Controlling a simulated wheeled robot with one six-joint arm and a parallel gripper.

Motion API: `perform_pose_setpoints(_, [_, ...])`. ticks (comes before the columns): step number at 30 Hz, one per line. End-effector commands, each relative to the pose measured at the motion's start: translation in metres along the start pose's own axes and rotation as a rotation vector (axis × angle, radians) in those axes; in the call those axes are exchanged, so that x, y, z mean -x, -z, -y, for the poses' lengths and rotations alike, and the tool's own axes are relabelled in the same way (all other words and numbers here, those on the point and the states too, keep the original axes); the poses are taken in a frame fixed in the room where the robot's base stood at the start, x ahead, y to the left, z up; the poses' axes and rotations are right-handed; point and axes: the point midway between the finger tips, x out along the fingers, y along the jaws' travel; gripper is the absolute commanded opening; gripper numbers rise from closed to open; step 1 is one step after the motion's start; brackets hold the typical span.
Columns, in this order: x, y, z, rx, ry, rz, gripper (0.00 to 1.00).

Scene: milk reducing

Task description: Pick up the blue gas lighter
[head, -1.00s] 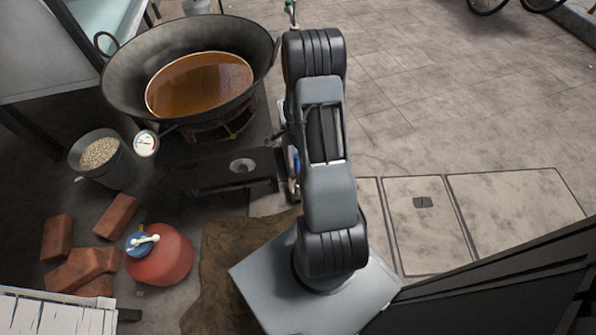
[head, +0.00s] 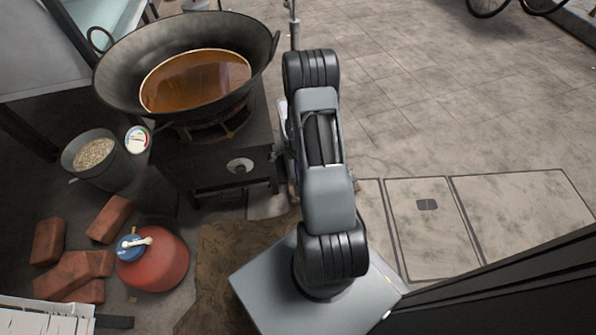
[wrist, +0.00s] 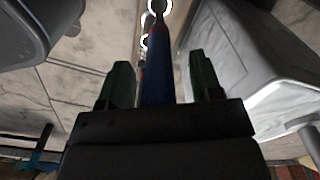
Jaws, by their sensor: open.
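The blue gas lighter (wrist: 157,78) shows in the wrist view as a long blue shaft with a dark, narrower far end, standing along the middle of the picture. My gripper (wrist: 160,80) is open, with one dark green finger on each side of the blue shaft. Gaps show between the shaft and both fingers. The near end of the lighter is hidden behind the dark gripper body. In the head view my arm covers the gripper, and I cannot make out the lighter clearly there.
A black stove (head: 225,165) carries a wide wok (head: 120,75) of brown liquid, left of my arm. A bucket of grain (head: 95,153), a red gas cylinder (head: 155,268) and several bricks (head: 48,241) stand at left.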

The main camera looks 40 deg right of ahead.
Motion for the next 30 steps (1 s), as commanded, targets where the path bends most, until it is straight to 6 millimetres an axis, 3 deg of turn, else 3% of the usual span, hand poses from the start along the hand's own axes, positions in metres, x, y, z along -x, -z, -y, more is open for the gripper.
perform_pose_setpoints(5, [0.0008,0.0001,0.0003,0.0,0.001,0.0,0.59])
perform_pose_setpoints(22, [0.0009,0.0001,0.0001,0.0,0.0,0.0,0.05])
perform_pose_setpoints(30, [0.0023,0.0002,0.0003,0.0,0.001,0.0,0.05])
